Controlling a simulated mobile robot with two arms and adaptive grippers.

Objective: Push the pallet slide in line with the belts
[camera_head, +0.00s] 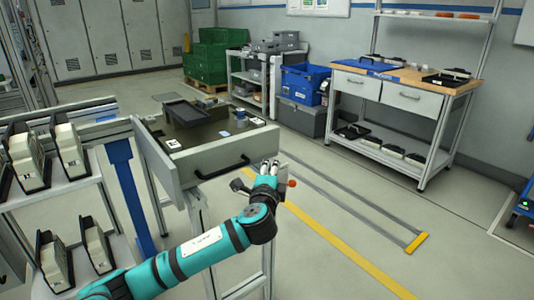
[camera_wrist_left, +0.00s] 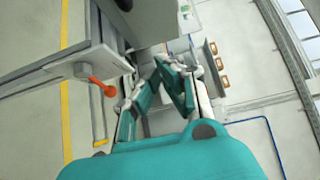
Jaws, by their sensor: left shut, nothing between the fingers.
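A grey, drawer-like unit with a black handle (camera_head: 224,171), likely the pallet slide, stands on a metal frame left of centre in the head view. A dark tray and small parts lie on top. My left gripper (camera_head: 268,168) is shut and empty at its front right corner; whether it touches is unclear. In the wrist view the fingers (camera_wrist_left: 172,88) meet close to a grey panel (camera_wrist_left: 50,68). An orange-red knob (camera_head: 292,183) sits just right of the gripper and also shows in the wrist view (camera_wrist_left: 102,86). My right gripper is out of view.
A rack with white and black parts (camera_head: 67,148) stands at the left. A workbench (camera_head: 408,80) and a blue crate (camera_head: 302,84) stand against the back wall.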

